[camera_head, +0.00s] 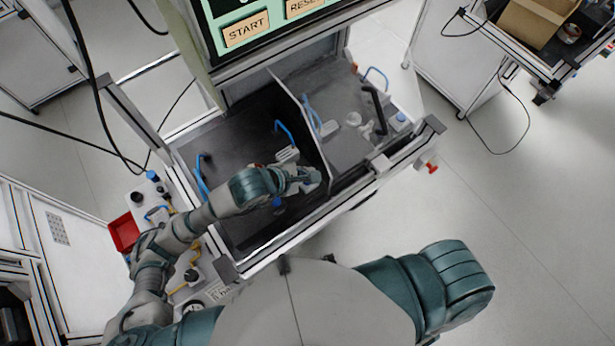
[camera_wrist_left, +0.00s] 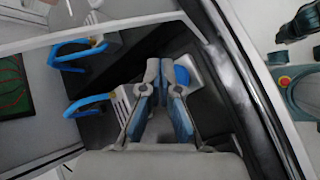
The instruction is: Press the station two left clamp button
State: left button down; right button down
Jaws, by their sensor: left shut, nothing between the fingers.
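My left gripper (camera_head: 308,180) reaches over the front rail of the station, close to the foot of the upright divider plate. In the left wrist view its fingers (camera_wrist_left: 160,115) are shut together with nothing between them. A round blue button (camera_wrist_left: 181,75) on a light grey block shows just beyond and to the right of the fingertips. I cannot tell whether the fingertips touch it. The gripper and arm cover much of this spot in the head view. My right forearm shows at the lower right, with no right gripper to be made out.
The divider plate (camera_head: 303,127) splits the station into two bays. Blue-handled clamps (camera_head: 285,133) stand in the bays; similar blue handles (camera_wrist_left: 88,103) show in the wrist view. A screen (camera_head: 262,25) hangs above. A red knob (camera_head: 431,167) sticks out at right. A red bin (camera_head: 123,232) is at left.

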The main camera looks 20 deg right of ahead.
pick_arm(q)
jog(key=shift+f, duration=0.15)
pick_arm(e)
jog(key=shift+w+a+r, duration=0.1)
jog(key=shift+w+r, duration=0.05)
jog(key=shift+w, duration=0.25)
dwell(1.0)
pick_arm(q)
jog(key=shift+f+b, duration=0.4)
jog(key=shift+b, duration=0.2)
pick_arm(e)
jog(key=shift+s+f, duration=0.15)
jog(key=shift+f, duration=0.35)
pick_arm(q)
jog(key=shift+s+f+b, duration=0.1)
jog(key=shift+f+b, duration=0.35)
jog(key=shift+b, duration=0.05)
pick_arm(e)
jog(key=shift+s+f, duration=0.15)
jog(key=shift+f, duration=0.4)
pick_arm(q)
jog(key=shift+r, duration=0.1)
pick_arm(e)
jog(key=shift+r, duration=0.1)
pick_arm(q)
jog(key=shift+r+p, duration=0.45)
jog(key=shift+r, duration=0.35)
pick_arm(e)
jog(key=shift+r, duration=0.35)
